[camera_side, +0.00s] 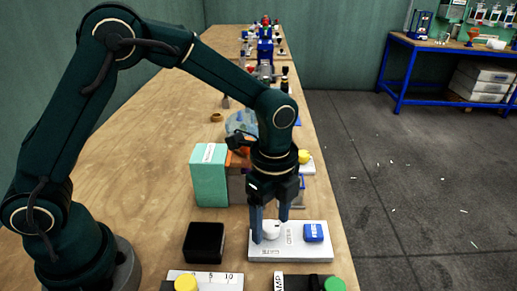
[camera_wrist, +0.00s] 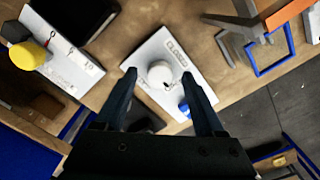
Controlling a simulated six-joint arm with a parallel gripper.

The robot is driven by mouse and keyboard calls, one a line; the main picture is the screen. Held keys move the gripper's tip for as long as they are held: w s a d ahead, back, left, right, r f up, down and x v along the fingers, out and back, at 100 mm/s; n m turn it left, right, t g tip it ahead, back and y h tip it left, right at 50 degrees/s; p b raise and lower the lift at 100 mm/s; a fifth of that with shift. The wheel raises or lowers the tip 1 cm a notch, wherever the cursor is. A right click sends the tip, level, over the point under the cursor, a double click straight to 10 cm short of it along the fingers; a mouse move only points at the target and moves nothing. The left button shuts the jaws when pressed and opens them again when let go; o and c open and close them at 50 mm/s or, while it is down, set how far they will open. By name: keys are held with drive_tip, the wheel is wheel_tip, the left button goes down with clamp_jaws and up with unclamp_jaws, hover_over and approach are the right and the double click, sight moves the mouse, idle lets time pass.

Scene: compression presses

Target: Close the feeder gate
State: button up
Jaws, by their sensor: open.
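A white plate (camera_side: 285,254) carries a round white knob (camera_side: 271,231), a blue block (camera_side: 313,232) and lettering between them that is too small to read surely in the side view. In the wrist view the plate (camera_wrist: 152,105) lies tilted, its lettering seems to read "CLOSED", and the knob (camera_wrist: 160,73) is in the middle. My gripper (camera_side: 270,226) points down over the plate with its fingers apart, one on each side of the knob. In the wrist view my gripper (camera_wrist: 159,78) is open around the knob; I cannot tell whether the fingers touch it. The blue block (camera_wrist: 184,108) is partly hidden by a finger. No separate gate is clearly identifiable.
A black box (camera_side: 204,242) stands left of the plate. A teal box (camera_side: 208,174) stands behind it. In front are a marked plate with a yellow knob (camera_side: 186,283) and another with a green knob (camera_side: 334,285). The table's right edge is close.

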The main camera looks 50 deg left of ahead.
drive_tip(key=shift+f, duration=0.15)
clamp_jaws()
drive_tip(key=shift+n, duration=0.3)
drive_tip(key=n, duration=1.3)
drive_tip(key=shift+n, duration=2.1)
